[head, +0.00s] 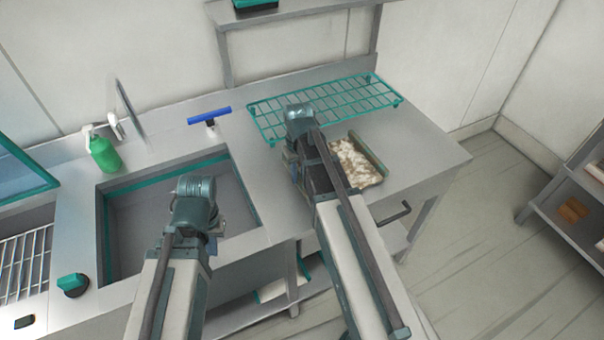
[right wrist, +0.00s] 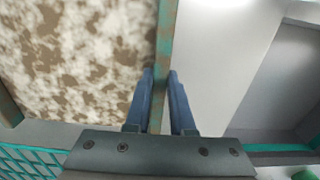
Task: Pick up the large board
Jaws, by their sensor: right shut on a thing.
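The large board (head: 357,160) lies on the counter, right of the sink. It has a mottled white and brown face and green edges, and my right arm covers its left part in the head view. In the right wrist view the board (right wrist: 75,50) fills the upper left. My right gripper (right wrist: 161,85) has its two blue fingers on either side of the board's green edge, shut on it. My left gripper (head: 195,210) hangs over the sink, apart from the board; its fingers are hidden, so its opening cannot be told.
A green wire rack (head: 325,105) stands behind the board. The sink (head: 130,215) is left of it, with a green bottle (head: 104,153) and a blue-handled tool (head: 209,117) at its back edge. The counter (head: 425,155) is clear to the right of the board.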

